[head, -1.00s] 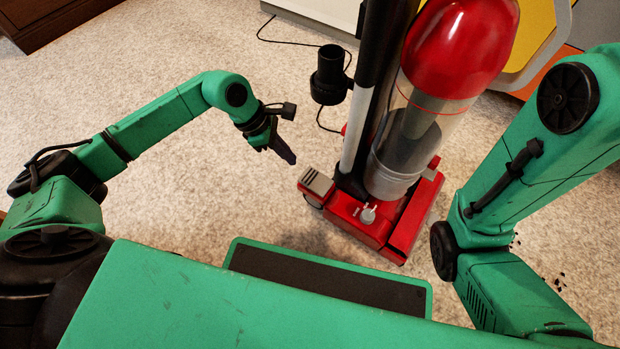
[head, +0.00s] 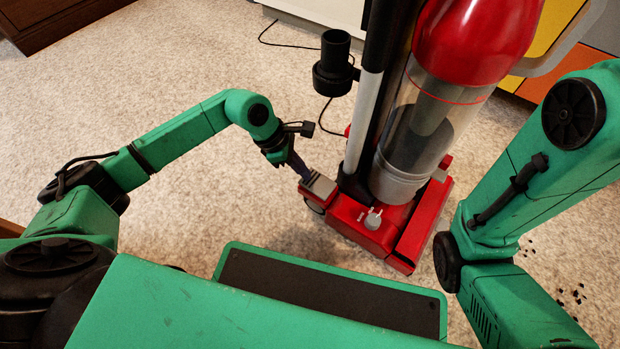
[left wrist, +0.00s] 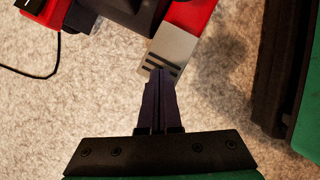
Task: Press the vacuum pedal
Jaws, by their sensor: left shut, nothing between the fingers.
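The red upright vacuum (head: 390,215) stands on the carpet ahead of me, with a clear canister and a red dome. Its grey ridged pedal (head: 318,186) is at the left corner of the red base. The pedal also shows in the left wrist view (left wrist: 172,55), just beyond the fingertips. My left gripper (head: 303,174) is shut and empty, its tips at the pedal's near edge. In the left wrist view, the fingertips (left wrist: 161,74) overlap the pedal's ridges. I cannot tell whether they touch it. My right gripper is out of view.
A black cord (head: 278,43) runs over the carpet behind the vacuum. Dark crumbs (head: 568,296) lie on the floor at right. A dark wooden cabinet (head: 60,18) is at the far left. The carpet left of the vacuum is clear.

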